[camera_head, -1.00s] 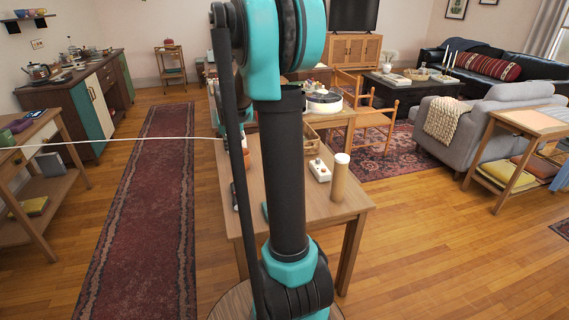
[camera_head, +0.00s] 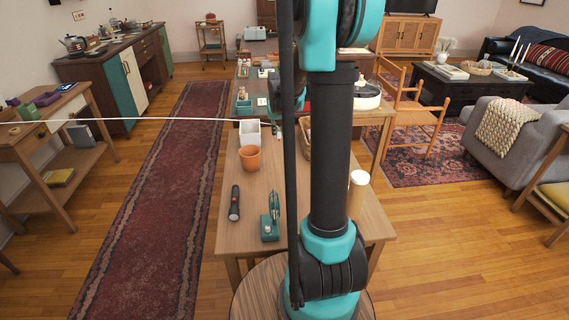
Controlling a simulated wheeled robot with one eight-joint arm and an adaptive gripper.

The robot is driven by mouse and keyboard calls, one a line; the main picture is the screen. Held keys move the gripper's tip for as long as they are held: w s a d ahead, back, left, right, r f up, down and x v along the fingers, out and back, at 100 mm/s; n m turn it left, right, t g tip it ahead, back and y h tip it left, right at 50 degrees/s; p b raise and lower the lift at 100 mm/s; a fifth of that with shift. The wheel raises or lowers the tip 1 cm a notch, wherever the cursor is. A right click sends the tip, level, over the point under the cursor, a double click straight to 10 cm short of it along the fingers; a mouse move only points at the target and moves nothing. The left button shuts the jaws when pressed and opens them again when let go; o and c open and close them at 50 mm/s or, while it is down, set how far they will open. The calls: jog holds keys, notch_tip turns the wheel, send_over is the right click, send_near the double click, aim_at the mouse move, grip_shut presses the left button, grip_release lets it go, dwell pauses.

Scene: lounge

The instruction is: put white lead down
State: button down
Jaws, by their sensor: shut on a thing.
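The white lead (camera_head: 170,119) shows as a thin, nearly straight line in the head view. My gripper cannot be made out; my own teal and black arm fills the middle of the view and hides that area.
The wooden table (camera_head: 245,215) ahead bears a white box (camera_head: 249,133), terracotta pot (camera_head: 250,158), dark torch (camera_head: 234,204), green device (camera_head: 270,218) and pale cylinder (camera_head: 357,195). A red runner (camera_head: 150,210) lies on open floor at left. A wooden chair (camera_head: 415,115) stands right.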

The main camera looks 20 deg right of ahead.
notch_tip(320, 180, down, 15)
jog(key=shift+r, duration=0.1)
dwell(0.4)
jog(key=c, duration=1.5)
grip_release()
